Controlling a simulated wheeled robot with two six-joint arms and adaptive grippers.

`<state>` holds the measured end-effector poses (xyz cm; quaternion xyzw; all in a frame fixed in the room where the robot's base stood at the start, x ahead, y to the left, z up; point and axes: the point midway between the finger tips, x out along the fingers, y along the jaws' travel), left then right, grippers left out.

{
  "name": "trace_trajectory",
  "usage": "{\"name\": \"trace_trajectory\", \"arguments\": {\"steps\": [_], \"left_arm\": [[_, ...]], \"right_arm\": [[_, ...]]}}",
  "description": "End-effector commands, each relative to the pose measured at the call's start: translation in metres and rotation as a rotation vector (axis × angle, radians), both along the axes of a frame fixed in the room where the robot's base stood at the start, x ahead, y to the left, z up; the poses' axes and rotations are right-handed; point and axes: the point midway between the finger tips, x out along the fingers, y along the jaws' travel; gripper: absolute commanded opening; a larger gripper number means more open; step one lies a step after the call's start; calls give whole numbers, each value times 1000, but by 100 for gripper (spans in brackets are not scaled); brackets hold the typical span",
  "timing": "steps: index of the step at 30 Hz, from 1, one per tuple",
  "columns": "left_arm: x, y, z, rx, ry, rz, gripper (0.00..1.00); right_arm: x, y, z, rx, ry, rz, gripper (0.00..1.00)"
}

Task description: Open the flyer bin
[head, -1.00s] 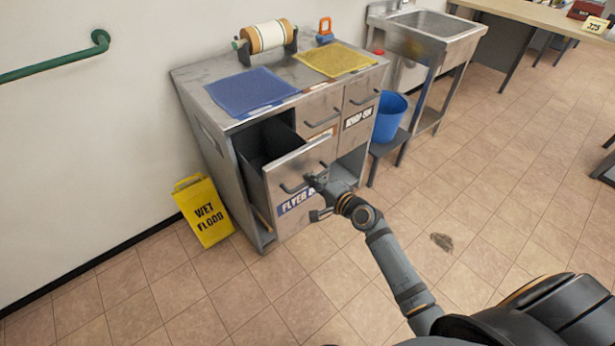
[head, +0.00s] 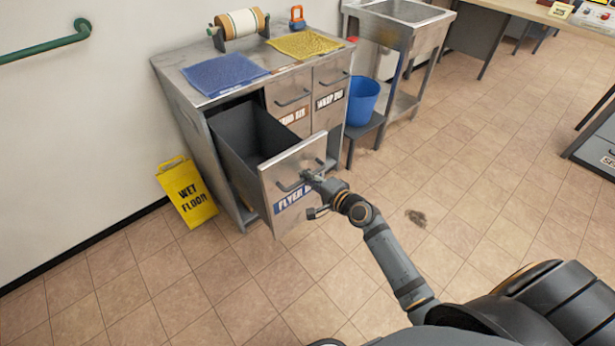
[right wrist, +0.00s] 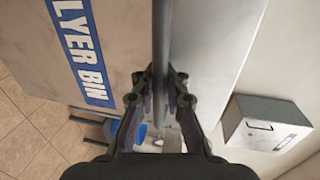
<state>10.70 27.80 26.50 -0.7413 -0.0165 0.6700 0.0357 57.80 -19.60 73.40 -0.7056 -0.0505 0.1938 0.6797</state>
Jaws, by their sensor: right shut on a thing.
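My left gripper is not in view.
Two closed drawers (head: 331,92) are to the right of the bin. A yellow wet floor sign (head: 187,195) stands left of the cabinet. A blue bucket (head: 362,101) sits on a low stand at right. A blue mat (head: 225,74) and yellow mat (head: 300,45) lie on top.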

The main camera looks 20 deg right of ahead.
Motion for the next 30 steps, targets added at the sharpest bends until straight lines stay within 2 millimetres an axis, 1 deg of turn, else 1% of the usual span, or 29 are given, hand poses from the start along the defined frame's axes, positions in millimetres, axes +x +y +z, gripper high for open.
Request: {"name": "trace_trajectory", "arguments": {"steps": [4,5,10,18,21,23,26,30], "left_arm": [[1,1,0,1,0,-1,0],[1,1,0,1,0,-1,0],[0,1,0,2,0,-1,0],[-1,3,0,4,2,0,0],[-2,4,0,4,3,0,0],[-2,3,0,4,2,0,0],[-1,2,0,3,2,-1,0],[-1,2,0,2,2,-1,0]], "right_arm": [[1,0,2,0,-5,-2,0],[1,0,2,0,-5,-2,12],[1,0,2,0,-3,-1,35],[0,0,1,-1,-1,-1,35],[-6,-3,1,-2,0,-1,35],[-14,-6,2,-5,0,0,35],[-36,-13,6,-9,2,3,35],[-70,-26,13,-10,4,3,35]]}}
